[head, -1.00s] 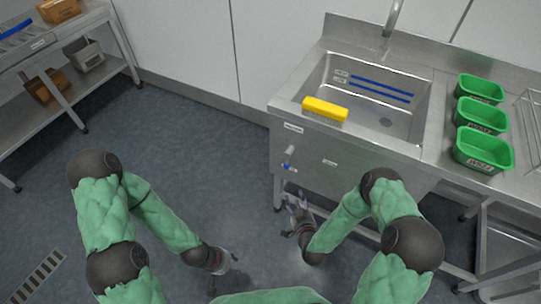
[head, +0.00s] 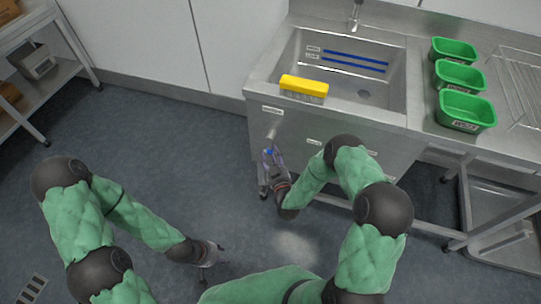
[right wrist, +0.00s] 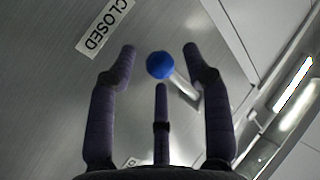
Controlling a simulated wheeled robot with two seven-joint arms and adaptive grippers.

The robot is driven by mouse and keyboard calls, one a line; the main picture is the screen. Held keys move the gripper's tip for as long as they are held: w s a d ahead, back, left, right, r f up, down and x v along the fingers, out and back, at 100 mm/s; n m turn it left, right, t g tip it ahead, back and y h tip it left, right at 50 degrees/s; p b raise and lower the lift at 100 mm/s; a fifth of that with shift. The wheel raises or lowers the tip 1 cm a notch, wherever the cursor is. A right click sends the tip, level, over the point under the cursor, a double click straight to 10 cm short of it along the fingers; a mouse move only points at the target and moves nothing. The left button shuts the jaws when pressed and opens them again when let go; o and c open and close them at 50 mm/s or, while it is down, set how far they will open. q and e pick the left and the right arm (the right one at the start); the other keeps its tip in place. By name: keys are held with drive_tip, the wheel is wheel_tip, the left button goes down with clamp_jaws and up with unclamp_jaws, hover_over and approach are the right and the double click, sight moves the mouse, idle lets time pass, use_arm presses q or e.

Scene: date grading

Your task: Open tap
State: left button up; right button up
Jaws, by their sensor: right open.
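The tap lever, a grey stem (right wrist: 183,90) with a blue ball knob (right wrist: 160,65), sticks out of the sink's steel front panel. In the head view the blue knob (head: 269,152) shows below the sink's left front corner, at my right gripper. My right gripper (right wrist: 159,48) is open, its dark fingers spread on either side of the knob and a third finger below it. I cannot tell whether any finger touches it. A label reading CLOSED (right wrist: 105,27) is on the panel near the lever. My left gripper (head: 211,254) hangs low over the floor, small and unclear.
Green bins (head: 466,110) stand on the right counter. A shelf rack (head: 60,75) is at far left. The floor between is clear.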

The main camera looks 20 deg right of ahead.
drive_tip(key=shift+w, duration=0.55)
clamp_jaws()
